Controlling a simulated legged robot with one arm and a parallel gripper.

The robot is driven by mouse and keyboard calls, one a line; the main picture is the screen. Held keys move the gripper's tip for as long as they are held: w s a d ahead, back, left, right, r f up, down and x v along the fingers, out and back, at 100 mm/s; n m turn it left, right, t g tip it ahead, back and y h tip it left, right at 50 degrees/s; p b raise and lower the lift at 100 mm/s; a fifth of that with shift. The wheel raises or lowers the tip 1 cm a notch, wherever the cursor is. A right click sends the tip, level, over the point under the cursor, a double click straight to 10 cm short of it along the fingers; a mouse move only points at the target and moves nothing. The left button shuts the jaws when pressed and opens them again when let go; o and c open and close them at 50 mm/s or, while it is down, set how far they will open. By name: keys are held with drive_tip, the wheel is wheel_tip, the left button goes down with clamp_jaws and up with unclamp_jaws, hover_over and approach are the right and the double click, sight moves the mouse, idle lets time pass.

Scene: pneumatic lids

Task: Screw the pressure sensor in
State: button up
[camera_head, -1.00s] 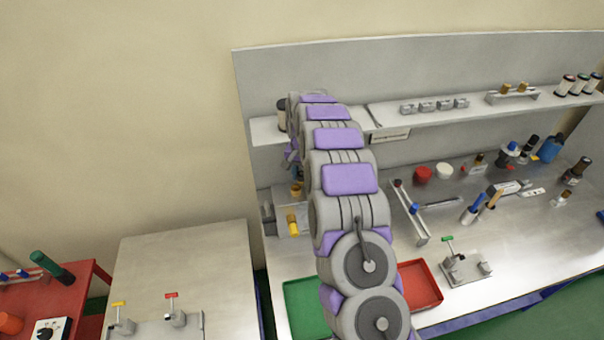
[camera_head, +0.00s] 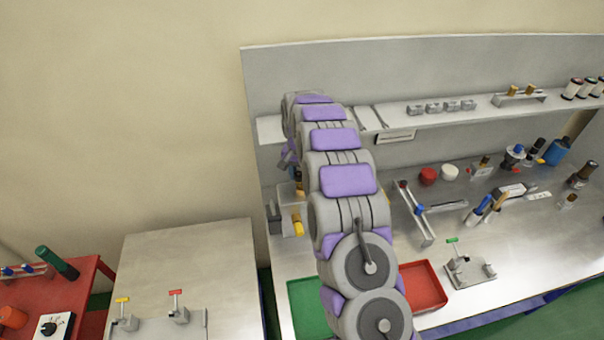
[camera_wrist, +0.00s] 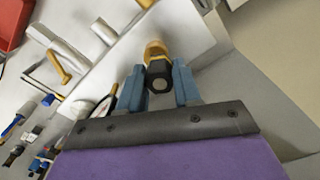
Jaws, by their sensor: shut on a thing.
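In the wrist view the blue fingers of my gripper (camera_wrist: 159,88) are shut on a short cylinder with a black end and a brass-yellow body, which looks like the pressure sensor (camera_wrist: 160,76). It points away from the wrist, toward a pale grey surface. I cannot tell whether its far end touches or enters anything. A grey fixture with a yellow knob (camera_head: 298,224) stands on the bench just left of my arm.
A shelf (camera_head: 395,118) with small grey blocks (camera_head: 440,107) runs along the back panel. A green tray (camera_head: 302,300) and red tray (camera_head: 428,284) lie at the bench front. Tools and bottles crowd the right. A metal table (camera_head: 190,265) stands left, largely clear behind its fixture.

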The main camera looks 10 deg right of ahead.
drive_tip(key=shift+a, duration=0.35)
drive_tip(key=shift+d, duration=0.1)
drive_tip(key=shift+d+f, duration=0.3)
drive_tip(key=shift+d, duration=0.05)
drive_tip(key=shift+a+f, duration=0.15)
drive_tip(key=shift+f, duration=0.15)
drive_tip(key=shift+r, duration=0.3)
idle(0.5)
drive_tip(key=shift+d+b, duration=0.3)
drive_tip(key=shift+d, duration=0.15)
